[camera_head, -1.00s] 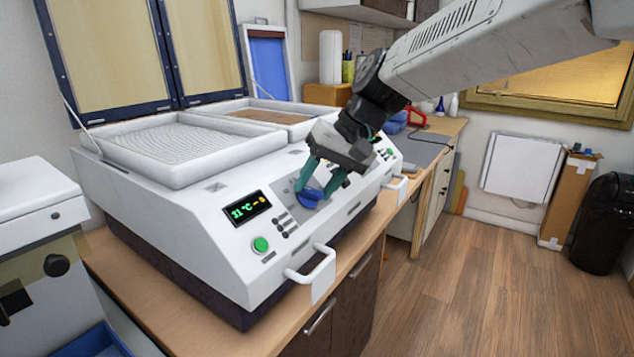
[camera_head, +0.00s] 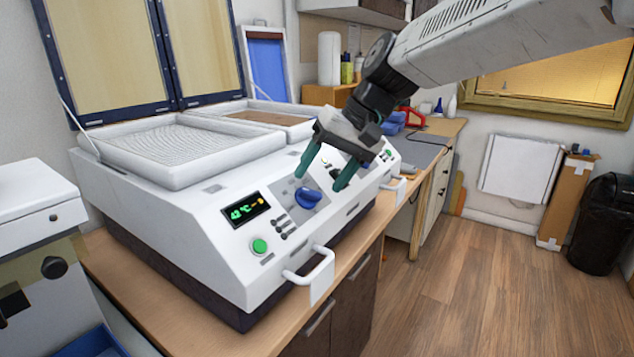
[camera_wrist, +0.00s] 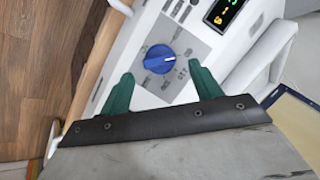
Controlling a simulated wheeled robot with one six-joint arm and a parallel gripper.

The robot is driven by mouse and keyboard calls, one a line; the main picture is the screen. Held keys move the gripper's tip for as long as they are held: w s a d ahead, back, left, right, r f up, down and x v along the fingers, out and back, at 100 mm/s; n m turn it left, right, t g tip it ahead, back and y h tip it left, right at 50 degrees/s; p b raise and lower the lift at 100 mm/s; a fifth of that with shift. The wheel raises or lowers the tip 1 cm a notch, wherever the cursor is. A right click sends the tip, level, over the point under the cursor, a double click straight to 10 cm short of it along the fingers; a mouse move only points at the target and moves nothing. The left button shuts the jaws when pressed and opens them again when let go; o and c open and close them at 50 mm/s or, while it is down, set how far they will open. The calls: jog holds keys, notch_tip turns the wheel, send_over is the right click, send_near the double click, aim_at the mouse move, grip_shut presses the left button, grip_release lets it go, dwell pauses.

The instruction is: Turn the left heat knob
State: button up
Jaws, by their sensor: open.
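The left heat knob (camera_head: 308,198) is a blue dial on a grey plate on the sloped front of the white forming machine (camera_head: 190,215). In the wrist view the blue knob (camera_wrist: 160,59) lies ahead of and between the fingers, with a pale pointer line across it. My gripper (camera_head: 322,172) has two green fingers spread wide. It is open and empty, a little above the knob, apart from it. In the wrist view my gripper (camera_wrist: 158,85) shows both fingertips short of the knob. The display (camera_head: 243,210) beside it shows a green reading that looks like 42 °C.
A green button (camera_head: 260,246) and small switches sit left of the knob. White handles (camera_head: 312,275) stick out from the machine's front edge. Its framed lids (camera_head: 110,50) stand open behind. The floor (camera_head: 450,270) at right is clear.

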jog(key=v, duration=0.5)
jog(key=s+d+f+h, duration=0.2)
jog(key=s+d+f, duration=0.2)
jog(key=s, duration=0.5)
jog(key=s+d+f+m+h, duration=0.1)
jog(key=s+d+f+h, duration=0.1)
jog(key=s+d+f, duration=0.3)
jog(key=s+d+f+m+h, duration=0.1)
jog(key=s+d+f, duration=0.3)
jog(key=s+d, duration=0.5)
jog(key=s+h, duration=0.1)
jog(key=s, duration=0.3)
jog(key=shift+d+f, duration=0.25)
jog(key=shift+d, duration=0.05)
